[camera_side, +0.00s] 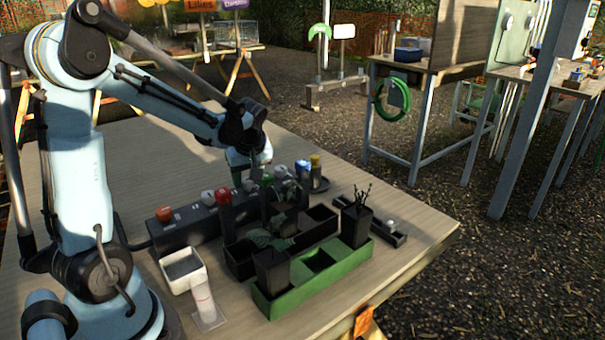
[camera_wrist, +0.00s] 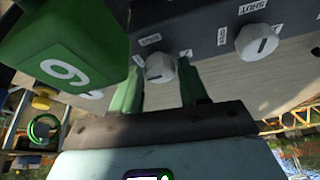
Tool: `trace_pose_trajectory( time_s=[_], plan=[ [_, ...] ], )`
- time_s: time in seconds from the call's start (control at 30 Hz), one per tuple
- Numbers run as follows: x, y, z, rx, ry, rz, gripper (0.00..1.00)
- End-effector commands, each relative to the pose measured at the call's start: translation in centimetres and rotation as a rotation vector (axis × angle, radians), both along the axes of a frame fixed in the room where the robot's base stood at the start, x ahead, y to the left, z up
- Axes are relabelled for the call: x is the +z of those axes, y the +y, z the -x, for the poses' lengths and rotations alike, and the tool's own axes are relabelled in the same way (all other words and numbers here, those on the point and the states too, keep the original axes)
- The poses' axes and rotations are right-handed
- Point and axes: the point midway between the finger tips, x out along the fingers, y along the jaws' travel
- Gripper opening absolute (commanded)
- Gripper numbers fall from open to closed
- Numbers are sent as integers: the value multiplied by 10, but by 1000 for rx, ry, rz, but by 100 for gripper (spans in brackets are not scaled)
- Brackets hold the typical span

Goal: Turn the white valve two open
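A white valve knob (camera_wrist: 159,69) with a dark pointer line sits on the dark valve box (camera_wrist: 205,25) in the wrist view. My gripper (camera_wrist: 160,82) is open, with one green finger on each side of this knob and visible gaps between. A second white knob (camera_wrist: 257,42), beside a label reading SHUT, lies to the right. The labels by the nearer knob are too small to read, and I cannot tell its number. In the side view my gripper (camera_side: 252,172) is low over the far end of the valve box (camera_side: 185,231), where the knobs are partly hidden.
A green block (camera_wrist: 65,45) marked with a 6 or 9 hangs close at the wrist view's upper left. In the side view, a green tray (camera_side: 318,277) with dark pots, a red-topped item (camera_side: 224,196) and a white container (camera_side: 183,270) crowd the box. The table's left is clear.

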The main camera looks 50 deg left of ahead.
Motion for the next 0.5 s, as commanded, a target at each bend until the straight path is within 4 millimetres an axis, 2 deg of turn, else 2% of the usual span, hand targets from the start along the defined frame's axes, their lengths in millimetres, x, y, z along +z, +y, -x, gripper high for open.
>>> trace_pose_trajectory(
  time_s=[0.03,0.1,0.5],
  plan=[
    [0,0,0,0,0,0,52],
    [0,0,0,-1,0,0,61],
    [7,-3,0,-3,1,-1,61]
  ],
)
